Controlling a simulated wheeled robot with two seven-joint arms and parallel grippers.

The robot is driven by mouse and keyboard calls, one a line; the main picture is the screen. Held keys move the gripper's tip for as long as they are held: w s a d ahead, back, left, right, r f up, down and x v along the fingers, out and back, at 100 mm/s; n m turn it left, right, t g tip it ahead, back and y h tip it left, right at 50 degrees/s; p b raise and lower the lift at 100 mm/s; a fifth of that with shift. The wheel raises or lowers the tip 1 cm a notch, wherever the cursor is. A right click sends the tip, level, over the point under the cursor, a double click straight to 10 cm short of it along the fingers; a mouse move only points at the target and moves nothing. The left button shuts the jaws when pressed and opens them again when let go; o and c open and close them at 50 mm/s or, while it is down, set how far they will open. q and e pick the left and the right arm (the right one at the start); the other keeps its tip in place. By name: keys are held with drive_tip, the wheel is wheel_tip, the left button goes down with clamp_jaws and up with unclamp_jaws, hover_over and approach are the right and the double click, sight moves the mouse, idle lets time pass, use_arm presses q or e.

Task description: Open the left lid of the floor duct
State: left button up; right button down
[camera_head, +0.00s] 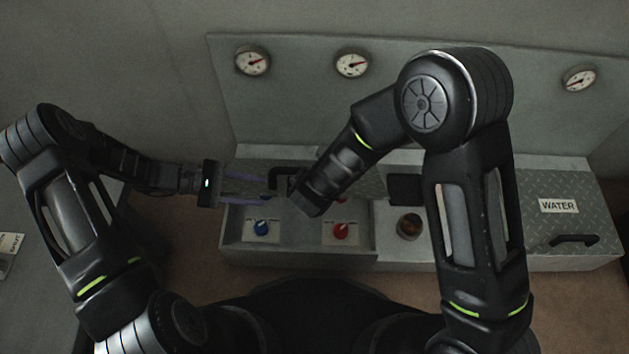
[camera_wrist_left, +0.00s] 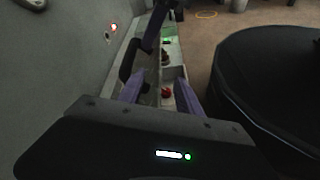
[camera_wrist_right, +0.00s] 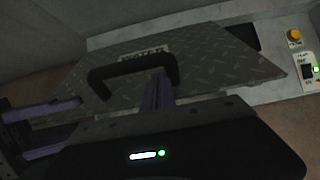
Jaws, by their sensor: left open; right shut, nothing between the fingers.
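The left lid (camera_head: 350,181) of the floor duct (camera_head: 300,261) is a diamond-plate panel; it looks tilted up at the front, with valve knobs showing below it. Its black handle (camera_wrist_right: 132,70) is near the lid's front edge; it also shows in the left wrist view (camera_wrist_left: 126,62). My right gripper (camera_wrist_right: 157,80) is shut, with its fingers at the handle and nothing between them; whether they touch it is unclear. In the head view my right wrist hides part of the lid. My left gripper (camera_head: 245,188) is open and empty beside the lid's left end, its fingers pointing right.
A blue knob (camera_head: 262,227) and a red knob (camera_head: 341,231) sit in the left compartment. The closed right lid (camera_head: 590,195) reads WATER. Gauges (camera_head: 353,63) line the back panel. A yellow button (camera_wrist_right: 294,34) is right of the left lid.

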use_arm(q)
drive_tip(key=s+d+f+m+g+y, duration=0.3)
drive_tip(key=s+f+m+y, duration=0.6)
drive_tip(key=s+f, duration=0.55)
drive_tip(key=d+r+m+t+y, duration=0.1)
drive_tip(key=d+r+m+t, duration=0.1)
drive_tip(key=d+r+m, duration=0.1)
drive_tip(key=d+r, duration=0.1)
drive_tip(key=d, duration=0.1)
drive_tip(key=shift+s+d+t, duration=0.3)
drive_tip(key=shift+s+t, duration=0.1)
drive_tip(key=shift+r, duration=0.1)
use_arm(e)
drive_tip(key=shift+r, duration=0.1)
